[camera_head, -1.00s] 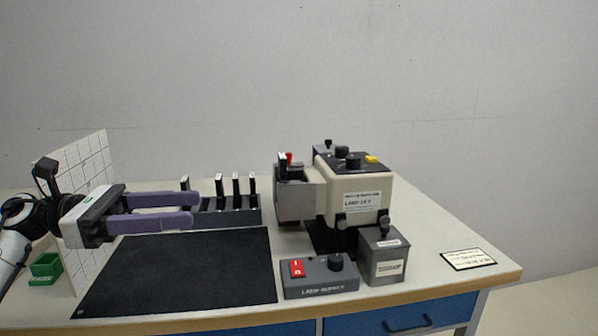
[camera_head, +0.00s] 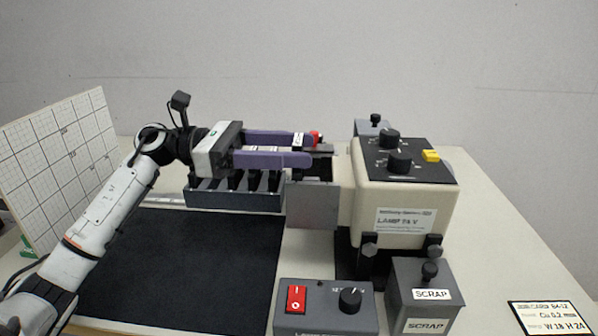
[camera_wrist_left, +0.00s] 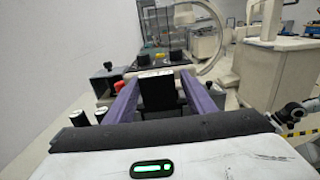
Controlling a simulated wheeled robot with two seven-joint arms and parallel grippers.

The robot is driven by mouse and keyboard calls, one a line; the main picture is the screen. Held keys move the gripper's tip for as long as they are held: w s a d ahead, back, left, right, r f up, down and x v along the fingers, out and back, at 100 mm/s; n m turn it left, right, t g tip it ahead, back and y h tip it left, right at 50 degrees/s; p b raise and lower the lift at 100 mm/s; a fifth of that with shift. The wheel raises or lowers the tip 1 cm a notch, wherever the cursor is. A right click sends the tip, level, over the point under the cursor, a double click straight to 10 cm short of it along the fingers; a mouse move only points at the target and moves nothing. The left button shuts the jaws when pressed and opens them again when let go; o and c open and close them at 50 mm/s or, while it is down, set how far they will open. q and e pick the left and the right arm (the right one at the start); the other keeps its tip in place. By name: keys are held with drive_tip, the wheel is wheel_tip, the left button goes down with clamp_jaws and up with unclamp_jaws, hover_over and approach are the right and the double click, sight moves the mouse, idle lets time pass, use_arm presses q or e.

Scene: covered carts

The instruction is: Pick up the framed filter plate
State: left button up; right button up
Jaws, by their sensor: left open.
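Several dark plates with pale top edges stand in a slotted grey rack (camera_head: 235,201). Their lower parts (camera_head: 255,181) show below my left gripper. My left gripper (camera_head: 308,149), with purple fingers, is open and reaches rightward over the rack, its fingertips close to the lamp unit's front. In the left wrist view a black plate (camera_wrist_left: 158,93) with a white top edge lies between the open fingers, which stand apart from its sides. I cannot tell for sure which plate is the framed filter plate.
The cream lamp unit (camera_head: 402,205) with a grey front plate (camera_head: 313,204) stands right of the rack. A switch box (camera_head: 325,310) and a scrap box (camera_head: 422,296) stand in front. A white gridded board (camera_head: 60,165) stands left.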

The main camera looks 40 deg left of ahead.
use_arm(q)
drive_tip(key=p+x, duration=0.1)
drive_tip(key=x, duration=0.3)
drive_tip(key=shift+w+d+p, duration=0.25)
drive_tip(key=shift+w+p, duration=0.15)
drive_tip(key=c, duration=1)
drive_tip(key=shift+c, duration=0.9)
use_arm(e)
drive_tip(key=shift+w+d+r, duration=0.1)
drive_tip(key=shift+w+r, duration=0.1)
drive_tip(key=shift+r, duration=0.4)
drive_tip(key=shift+w+d+r, duration=0.1)
drive_tip(key=shift+w+r, duration=0.1)
drive_tip(key=shift+r, duration=0.35)
use_arm(q)
drive_tip(key=shift+r, duration=0.1)
